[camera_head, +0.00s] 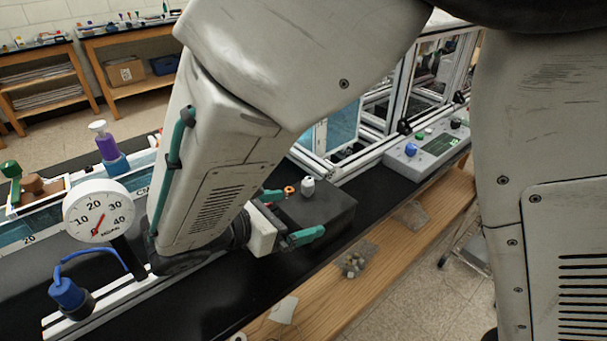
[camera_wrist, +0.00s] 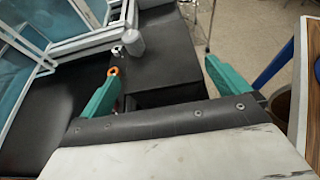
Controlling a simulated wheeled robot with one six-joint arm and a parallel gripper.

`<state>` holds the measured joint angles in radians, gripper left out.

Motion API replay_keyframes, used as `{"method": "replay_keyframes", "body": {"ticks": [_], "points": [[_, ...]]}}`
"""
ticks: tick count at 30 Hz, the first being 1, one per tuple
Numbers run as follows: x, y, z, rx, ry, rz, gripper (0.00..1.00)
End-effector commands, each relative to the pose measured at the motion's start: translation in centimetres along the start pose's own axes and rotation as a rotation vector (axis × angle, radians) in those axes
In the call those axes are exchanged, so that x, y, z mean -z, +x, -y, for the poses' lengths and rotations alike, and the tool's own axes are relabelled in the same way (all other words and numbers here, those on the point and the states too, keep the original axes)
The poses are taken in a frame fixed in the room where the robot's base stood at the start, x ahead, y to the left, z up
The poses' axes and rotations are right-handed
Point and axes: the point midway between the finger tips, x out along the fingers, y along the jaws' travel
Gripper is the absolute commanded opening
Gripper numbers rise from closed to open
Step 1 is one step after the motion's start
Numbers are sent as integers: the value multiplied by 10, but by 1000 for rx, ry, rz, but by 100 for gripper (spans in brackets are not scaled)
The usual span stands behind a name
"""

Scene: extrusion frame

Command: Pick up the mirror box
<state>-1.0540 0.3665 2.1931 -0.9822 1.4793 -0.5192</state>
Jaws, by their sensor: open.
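A dark, boxy block that looks like the mirror box (camera_head: 332,211) sits on the black bench top, close to its front edge. A whitish-grey cylinder (camera_head: 308,186) and an orange ring (camera_head: 290,190) show at its far-left side. In the wrist view the box (camera_wrist: 168,62) lies straight ahead, with the cylinder (camera_wrist: 133,42) and ring (camera_wrist: 113,71) at its left. My gripper (camera_head: 288,215) is open, its teal fingers spread at the box's near end. In the wrist view the fingers (camera_wrist: 162,70) appear either side of the box's near end. Contact is unclear.
A white extrusion frame (camera_head: 400,95) with clear panels stands behind the box. A grey control unit (camera_head: 428,150) with knobs is to the right. A dial gauge (camera_head: 98,212) and blue fitting (camera_head: 70,295) are at left. A wooden ledge (camera_head: 320,300) runs below the bench edge.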

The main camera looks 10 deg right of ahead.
Motion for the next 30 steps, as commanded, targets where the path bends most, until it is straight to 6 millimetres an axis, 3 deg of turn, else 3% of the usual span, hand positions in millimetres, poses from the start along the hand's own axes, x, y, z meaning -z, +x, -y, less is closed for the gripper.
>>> {"method": "replay_keyframes", "body": {"ticks": [12,20,23,28,29,30], "points": [[-3,54,0,1,1,-1,100],[-2,57,0,-2,1,-2,100],[-2,56,0,-2,1,-2,78],[-2,56,0,-1,2,-3,30],[-2,56,0,-2,2,-3,24],[-3,56,-1,-2,2,-2,24]]}}
